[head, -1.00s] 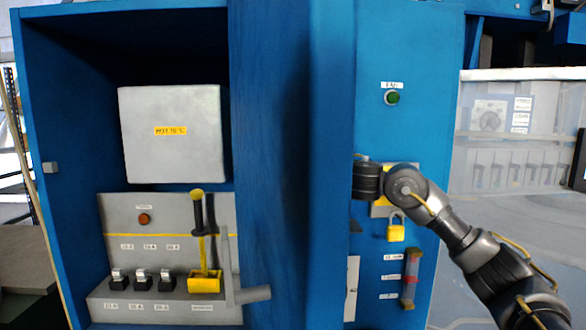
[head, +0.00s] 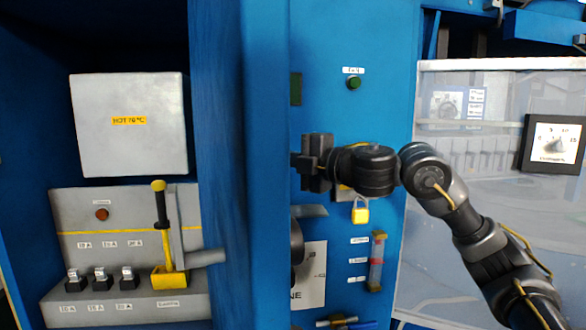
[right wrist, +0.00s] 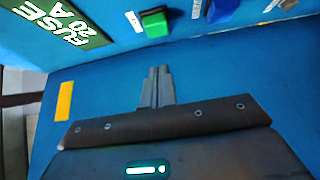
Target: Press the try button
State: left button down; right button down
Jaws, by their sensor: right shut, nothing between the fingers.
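A round green button (head: 354,83) with a small white label above it sits on the blue panel in the head view; I cannot read the label surely. My right gripper (head: 297,162) points left, below and left of that button, its tips near the blue upright. In the right wrist view the right gripper (right wrist: 157,88) is shut and empty. Ahead of its tips, apart from them, a square green button (right wrist: 155,24) with a white label stands out from a blue face. I cannot tell whether this is the same button. My left gripper is not in view.
A green fuse sign (right wrist: 62,22) and a blue button (right wrist: 222,10) flank the square green button. A yellow padlock (head: 360,215) hangs below my right wrist. A yellow-handled lever (head: 160,215) and a white box (head: 128,125) stand left of the blue upright (head: 235,150).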

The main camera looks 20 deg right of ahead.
jog(key=shift+v, duration=1.1)
jog(key=shift+w+a+r, duration=0.1)
jog(key=shift+a, duration=0.05)
